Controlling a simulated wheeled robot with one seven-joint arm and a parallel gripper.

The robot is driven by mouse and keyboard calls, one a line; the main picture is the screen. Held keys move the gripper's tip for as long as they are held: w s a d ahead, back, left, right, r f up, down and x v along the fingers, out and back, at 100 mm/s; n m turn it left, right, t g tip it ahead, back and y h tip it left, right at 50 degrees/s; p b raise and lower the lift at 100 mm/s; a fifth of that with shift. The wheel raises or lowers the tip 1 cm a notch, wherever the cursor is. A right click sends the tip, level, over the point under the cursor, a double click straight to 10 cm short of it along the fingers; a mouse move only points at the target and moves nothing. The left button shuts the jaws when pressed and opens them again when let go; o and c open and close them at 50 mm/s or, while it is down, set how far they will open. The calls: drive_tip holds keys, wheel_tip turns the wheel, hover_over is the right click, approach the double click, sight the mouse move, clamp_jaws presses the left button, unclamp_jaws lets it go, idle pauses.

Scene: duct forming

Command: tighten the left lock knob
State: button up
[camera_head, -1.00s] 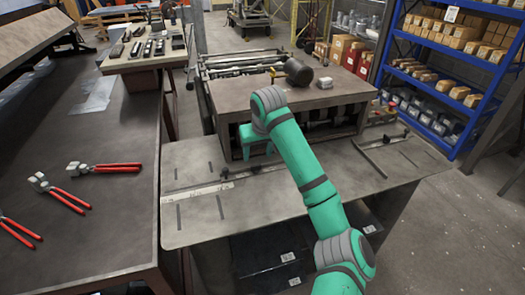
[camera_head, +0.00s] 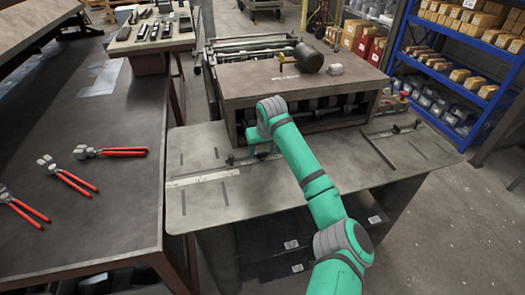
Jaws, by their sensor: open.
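The left lock knob (camera_head: 230,158) is a small dark piece at the left end of a guide bar on the grey table plate, below the left front corner of the machine. My gripper (camera_head: 252,146) is green and sits just right of the knob, low near the plate and in front of the machine. Its jaws are open, with no object visible in them. The wrist partly hides the jaws, and I cannot tell if they touch the knob.
The duct forming machine (camera_head: 300,85) stands behind, with a dark cylinder (camera_head: 308,58) on top. A right knob (camera_head: 396,128) and bar lie at the plate's right. A workbench (camera_head: 90,220) with red-handled pliers (camera_head: 115,152) is left. Blue shelves (camera_head: 470,65) stand right.

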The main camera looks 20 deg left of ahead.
drive_tip(key=c, duration=1.1)
drive_tip(key=shift+o, duration=0.2)
drive_tip(key=shift+a+m+h, duration=0.2)
drive_tip(key=shift+m+h, duration=0.2)
drive_tip(key=shift+m, duration=0.5)
drive_tip(key=shift+d+m+t, duration=0.1)
drive_tip(key=shift+m+t, duration=0.2)
drive_tip(key=shift+m, duration=0.3)
drive_tip(key=o, duration=1.1)
drive_tip(key=shift+c, duration=0.2)
drive_tip(key=v, duration=1)
drive_tip(key=shift+r, duration=0.35)
